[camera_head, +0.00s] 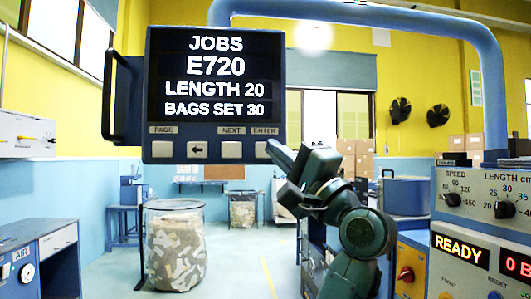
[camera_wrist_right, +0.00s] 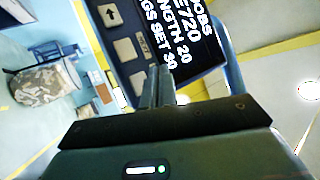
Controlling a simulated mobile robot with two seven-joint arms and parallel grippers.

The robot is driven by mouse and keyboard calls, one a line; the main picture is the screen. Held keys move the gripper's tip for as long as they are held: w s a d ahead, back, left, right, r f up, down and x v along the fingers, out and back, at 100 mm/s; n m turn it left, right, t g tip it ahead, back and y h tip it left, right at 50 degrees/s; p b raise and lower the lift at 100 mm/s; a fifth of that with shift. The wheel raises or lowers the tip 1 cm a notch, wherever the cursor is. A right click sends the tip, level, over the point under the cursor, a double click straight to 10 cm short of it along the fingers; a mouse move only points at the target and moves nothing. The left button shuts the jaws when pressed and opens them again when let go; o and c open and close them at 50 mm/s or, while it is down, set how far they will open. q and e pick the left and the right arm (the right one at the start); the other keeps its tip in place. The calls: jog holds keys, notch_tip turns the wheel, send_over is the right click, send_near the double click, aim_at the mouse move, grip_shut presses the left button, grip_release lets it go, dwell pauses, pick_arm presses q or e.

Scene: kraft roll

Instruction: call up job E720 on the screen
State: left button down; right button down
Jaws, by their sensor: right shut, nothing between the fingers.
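The screen (camera_head: 216,80) hangs on a blue arm and reads JOBS, E720, LENGTH 20, BAGS SET 30. It also shows tilted in the right wrist view (camera_wrist_right: 190,40). Below it is a row of grey buttons, including a left-arrow button (camera_head: 197,150), the NEXT button (camera_head: 230,150) and the ENTER button (camera_head: 261,152). My right gripper (camera_head: 274,148) is shut and empty, its fingertips at the right edge of the ENTER button. In the right wrist view its fingers (camera_wrist_right: 160,74) overlap the screen's lower edge. I cannot tell if they touch. My left gripper is not in view.
A control panel (camera_head: 482,228) with SPEED and LENGTH knobs and a lit READY display stands at the right. A clear bin of scraps (camera_head: 175,245) is on the floor behind the screen. A blue cabinet (camera_head: 40,260) is at the left. Open floor lies between.

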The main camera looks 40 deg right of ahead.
aim_at(260, 143)
jog(key=w+d, duration=0.3)
jog(key=w, duration=0.2)
jog(key=shift+w+d, duration=0.15)
jog(key=shift+w, duration=0.05)
dwell(2.0)
jog(key=shift+w+d, duration=0.25)
jog(key=shift+w, duration=0.1)
jog(key=shift+w+d, duration=0.2)
jog(key=shift+w, duration=0.15)
dwell(0.6)
jog(key=shift+s+a, duration=0.1)
jog(key=shift+s, duration=0.05)
jog(key=shift+s+a, duration=0.35)
jog(key=shift+s, duration=0.2)
dwell(0.3)
jog(key=s+a, duration=0.1)
jog(key=s, duration=0.2)
jog(key=s+a, duration=0.1)
jog(key=shift+s+a+p, duration=0.15)
jog(key=shift+a+p, duration=0.15)
jog(key=shift+p, duration=0.05)
